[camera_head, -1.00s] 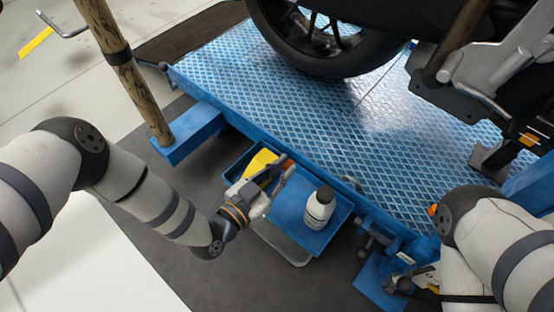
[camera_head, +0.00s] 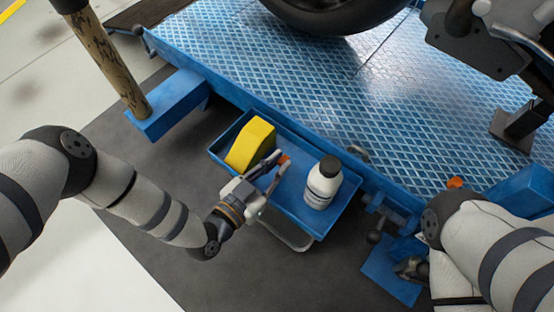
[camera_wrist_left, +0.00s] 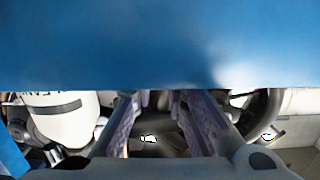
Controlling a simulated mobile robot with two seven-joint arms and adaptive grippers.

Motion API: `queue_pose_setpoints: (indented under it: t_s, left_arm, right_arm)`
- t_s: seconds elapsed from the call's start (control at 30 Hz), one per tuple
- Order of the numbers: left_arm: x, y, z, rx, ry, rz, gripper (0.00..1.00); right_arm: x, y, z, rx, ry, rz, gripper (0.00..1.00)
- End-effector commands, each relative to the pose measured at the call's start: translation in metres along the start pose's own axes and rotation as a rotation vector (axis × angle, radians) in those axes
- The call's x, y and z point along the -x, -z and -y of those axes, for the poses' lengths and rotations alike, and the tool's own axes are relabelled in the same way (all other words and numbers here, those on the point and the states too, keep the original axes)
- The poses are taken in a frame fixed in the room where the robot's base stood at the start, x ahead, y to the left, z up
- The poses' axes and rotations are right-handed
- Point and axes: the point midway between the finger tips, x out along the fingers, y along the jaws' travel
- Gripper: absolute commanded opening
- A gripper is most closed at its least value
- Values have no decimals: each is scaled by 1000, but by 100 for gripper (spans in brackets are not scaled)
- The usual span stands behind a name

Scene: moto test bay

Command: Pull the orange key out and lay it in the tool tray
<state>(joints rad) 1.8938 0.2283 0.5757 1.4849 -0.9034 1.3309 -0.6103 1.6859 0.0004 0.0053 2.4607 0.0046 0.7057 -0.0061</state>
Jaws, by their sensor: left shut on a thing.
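My left gripper (camera_head: 277,168) is over the blue tool tray (camera_head: 316,229), between a yellow block and a white bottle. It is shut on the orange key (camera_head: 285,160), of which only a small orange part shows near the fingertips. I cannot tell whether the key touches the tray floor. In the left wrist view the two fingers (camera_wrist_left: 162,112) show, but the key cannot be made out, and a broad blue surface fills the top. My right gripper (camera_head: 412,268) is low at the right, partly hidden by its arm, and its jaws are unclear.
The yellow block (camera_head: 250,145) lies in the tray's left end. The white bottle (camera_head: 322,185) with a dark cap stands in its right part. The blue lift platform (camera_head: 300,85) borders the tray behind, with a tyre (camera_head: 335,14) on it. A wooden post (camera_head: 108,65) stands left.

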Motion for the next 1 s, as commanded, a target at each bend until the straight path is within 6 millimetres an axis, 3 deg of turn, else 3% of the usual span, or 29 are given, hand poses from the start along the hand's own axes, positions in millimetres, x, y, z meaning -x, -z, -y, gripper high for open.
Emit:
queue_pose_setpoints:
  t_s: [0.13, 0.17, 0.23, 0.57, 0.67, 1.0]
  left_arm:
    - [0, 2, 0, 0, 0, -1, 0]
    - [0, 1, 0, 0, 0, 0, 20]
    - [0, 1, 0, 0, 0, 0, 36]
    - [4, 1, 0, 1, 0, 1, 37]
    - [20, 0, 0, 2, -1, 4, 37]
    - [105, 1, 0, 0, 1, 2, 37]
  right_arm:
    - [1, -1, 0, 0, 0, 0, 40]
    - [1, -1, 0, 0, 0, 0, 40]
    - [1, -1, 0, 0, 0, 0, 40]
    - [1, -1, 0, 1, 0, -1, 40]
    - [1, 0, 0, 1, 0, -1, 40]
    - [1, -1, 0, 0, 0, -1, 40]
